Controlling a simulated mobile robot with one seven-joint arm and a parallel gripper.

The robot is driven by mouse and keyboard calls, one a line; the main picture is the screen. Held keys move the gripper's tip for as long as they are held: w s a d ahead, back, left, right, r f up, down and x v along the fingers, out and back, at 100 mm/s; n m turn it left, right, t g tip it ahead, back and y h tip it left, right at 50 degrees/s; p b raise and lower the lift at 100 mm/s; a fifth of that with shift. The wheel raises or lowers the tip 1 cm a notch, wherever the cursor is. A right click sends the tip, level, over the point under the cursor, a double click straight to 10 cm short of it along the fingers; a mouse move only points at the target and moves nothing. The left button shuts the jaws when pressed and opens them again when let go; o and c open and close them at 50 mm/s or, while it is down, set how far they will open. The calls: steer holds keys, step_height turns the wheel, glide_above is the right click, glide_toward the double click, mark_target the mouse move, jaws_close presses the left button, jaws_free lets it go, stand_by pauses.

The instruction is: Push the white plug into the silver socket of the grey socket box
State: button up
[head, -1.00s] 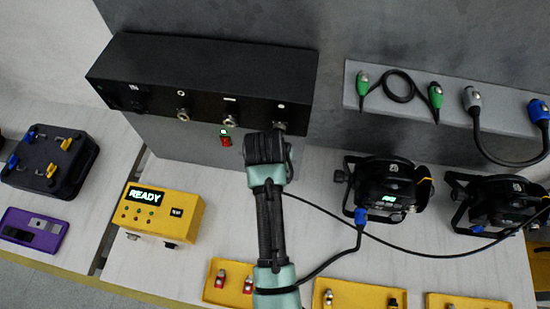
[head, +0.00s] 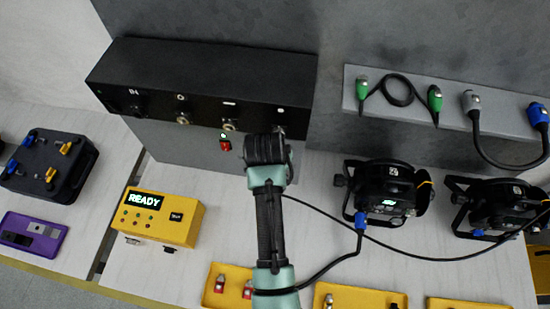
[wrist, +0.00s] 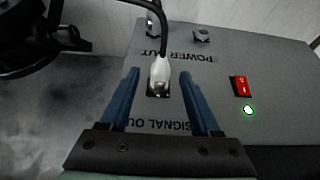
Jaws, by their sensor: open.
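The white plug (wrist: 159,72), with a black cable rising from its back, stands at a socket (wrist: 158,92) with a dark surround on the grey socket box (wrist: 215,125) in the wrist view. A silver part shows at its near end; I cannot tell how deep it sits. My gripper (wrist: 159,76) is open, one blue finger on each side of the plug, with visible gaps. In the head view the grey box (head: 185,148) is below the black box, and my arm hides the plug and fingertips.
A red switch (wrist: 241,86) and a lit lamp (wrist: 249,110) are right of the plug. The long black box (head: 200,85) overhangs the grey box. Lamps (head: 388,190) with cables stand to the right. A yellow READY box (head: 160,215) is at left.

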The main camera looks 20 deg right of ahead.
steer(key=b+v, duration=0.2)
steer(key=v, duration=1.1)
steer(key=w+a+r+n+t+b, duration=0.1)
steer(key=w+r+t, duration=0.25)
steer(key=r, duration=0.45)
steer(key=w+a+r+n+t+h+b, duration=0.1)
steer(key=w+a+r+t, duration=0.2)
steer(key=r, duration=0.4)
steer(key=w+r+n+t, duration=0.1)
steer(key=w+r+t, duration=0.35)
steer(key=r, duration=0.35)
steer(key=s+a+r+n+t+y, duration=0.1)
steer(key=s+r+t, duration=0.3)
steer(key=r, duration=0.4)
steer(key=s+a+r+n+t+y+b, duration=0.1)
steer(key=s+a+r+t, duration=0.3)
steer(key=r, duration=0.5)
steer(key=s+a+r+n+t+y+b, duration=0.1)
steer(key=s+a+r+t, duration=0.2)
steer(key=r, duration=0.5)
steer(key=shift+s+a+r+n+t+y, duration=0.3)
steer(key=shift+s+t, duration=0.4)
steer(key=shift+s, duration=0.55)
steer(key=shift+d+f, duration=0.15)
